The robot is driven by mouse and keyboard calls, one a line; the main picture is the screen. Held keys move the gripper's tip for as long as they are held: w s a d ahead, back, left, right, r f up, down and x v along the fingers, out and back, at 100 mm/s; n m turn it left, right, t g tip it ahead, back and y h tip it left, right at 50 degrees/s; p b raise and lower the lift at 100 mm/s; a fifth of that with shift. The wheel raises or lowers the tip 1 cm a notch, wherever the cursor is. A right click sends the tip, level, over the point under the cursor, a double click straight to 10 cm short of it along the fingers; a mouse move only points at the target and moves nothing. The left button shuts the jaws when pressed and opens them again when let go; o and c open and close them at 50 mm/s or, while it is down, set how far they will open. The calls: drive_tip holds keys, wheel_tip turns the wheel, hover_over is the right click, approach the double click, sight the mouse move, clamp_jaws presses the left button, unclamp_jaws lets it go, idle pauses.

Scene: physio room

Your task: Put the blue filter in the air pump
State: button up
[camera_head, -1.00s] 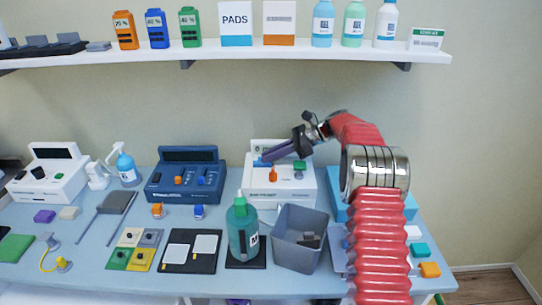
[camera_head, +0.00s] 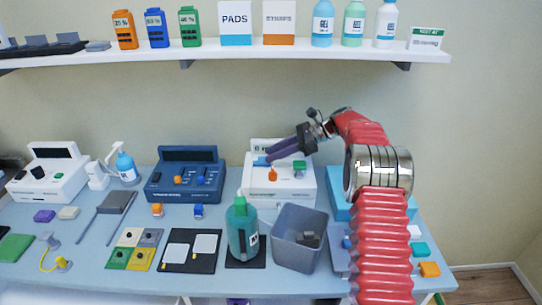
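A white device (camera_head: 281,190), which looks like the air pump, stands at the back middle of the table, with an orange knob and a green part on its top. A small blue piece (camera_head: 261,161), which looks like the blue filter, sits at the top left of this device. My gripper (camera_head: 270,157) reaches in from the right, its purple fingers slanting down to the left over the device. The fingertips are close to the blue piece. Whether they touch it, and how far apart they are, I cannot tell. The fingers hide part of the device's top.
A grey bin (camera_head: 300,240) and a teal bottle (camera_head: 242,228) stand in front of the white device. A dark blue device (camera_head: 186,178) is to its left. The shelf (camera_head: 230,55) runs above. A light blue box (camera_head: 340,206) is partly hidden behind my arm.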

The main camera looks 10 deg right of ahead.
drive_tip(key=v, duration=1)
drive_tip(key=shift+d+r, duration=0.1)
drive_tip(key=shift+d, duration=0.05)
idle(0.3)
drive_tip(key=s+a+r+n+h, duration=0.3)
drive_tip(key=s+a+r+n, duration=0.15)
drive_tip(key=s, duration=0.45)
drive_tip(key=s+a+r+n+h, duration=0.35)
drive_tip(key=s+a+r, duration=0.2)
drive_tip(key=s, duration=0.45)
drive_tip(key=s+f+n+t+h, duration=0.1)
drive_tip(key=s+n, duration=0.3)
drive_tip(key=s, duration=0.4)
drive_tip(key=s+f+n+t+h, duration=0.1)
drive_tip(key=s+f+n, duration=0.3)
drive_tip(key=s, duration=0.5)
drive_tip(key=s+f+n+t+h, duration=0.1)
drive_tip(key=s+f+n+h, duration=0.1)
drive_tip(key=s, duration=0.6)
drive_tip(key=shift+f+n+h, duration=0.3)
drive_tip(key=shift+n+h, duration=0.45)
drive_tip(key=shift+n, duration=0.35)
